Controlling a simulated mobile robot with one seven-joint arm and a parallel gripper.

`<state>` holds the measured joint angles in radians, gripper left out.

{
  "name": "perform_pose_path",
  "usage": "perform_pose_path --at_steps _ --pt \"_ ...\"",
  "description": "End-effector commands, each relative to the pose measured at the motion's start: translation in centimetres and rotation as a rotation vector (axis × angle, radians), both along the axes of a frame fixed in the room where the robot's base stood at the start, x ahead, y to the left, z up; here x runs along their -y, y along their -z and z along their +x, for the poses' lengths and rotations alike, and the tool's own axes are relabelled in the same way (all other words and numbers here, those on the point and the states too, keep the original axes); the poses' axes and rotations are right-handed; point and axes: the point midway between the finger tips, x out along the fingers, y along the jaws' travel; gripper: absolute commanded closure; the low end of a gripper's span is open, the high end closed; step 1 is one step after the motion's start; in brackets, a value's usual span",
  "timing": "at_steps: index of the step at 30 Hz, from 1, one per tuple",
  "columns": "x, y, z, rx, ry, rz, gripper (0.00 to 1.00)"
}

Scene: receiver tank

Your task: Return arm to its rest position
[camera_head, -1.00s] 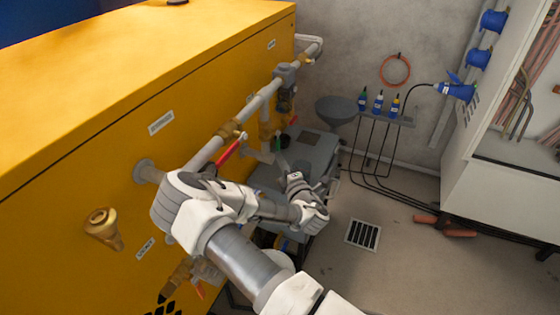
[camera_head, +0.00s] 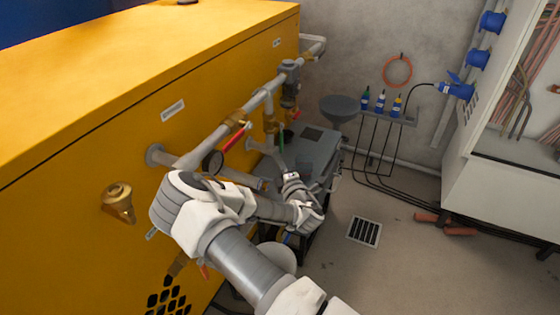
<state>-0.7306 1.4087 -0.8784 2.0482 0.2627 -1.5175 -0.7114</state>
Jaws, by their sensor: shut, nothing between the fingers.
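My arm, white and grey, rises from the bottom edge, bends at an elbow in front of the yellow machine, then reaches right. My gripper (camera_head: 288,176) is at its end, small and partly merged with the wrist, over the near side of a grey tank unit (camera_head: 312,147). It looks shut, with nothing visible in it. I cannot tell whether it touches the unit.
The yellow machine (camera_head: 85,110) fills the left. Grey pipework (camera_head: 245,112) with a red-handled valve (camera_head: 236,137) and a gauge (camera_head: 212,163) runs beside my arm. A brass fitting (camera_head: 117,203) juts out. Open floor with a drain grate (camera_head: 364,231) lies right.

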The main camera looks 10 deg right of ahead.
Motion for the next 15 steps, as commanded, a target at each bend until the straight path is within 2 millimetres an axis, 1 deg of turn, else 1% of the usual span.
perform_pose_path --at_steps 1,6,10,15 --pt "0.4 -0.2 -1.7 -0.007 0.006 -0.002 1.00" --pt "1.0 -0.1 -5.6 -0.007 0.005 -0.002 1.00" --pt "1.3 0.0 -7.9 -0.006 0.004 -0.002 1.00" --pt "1.6 0.1 -9.5 -0.004 0.003 -0.002 1.00"
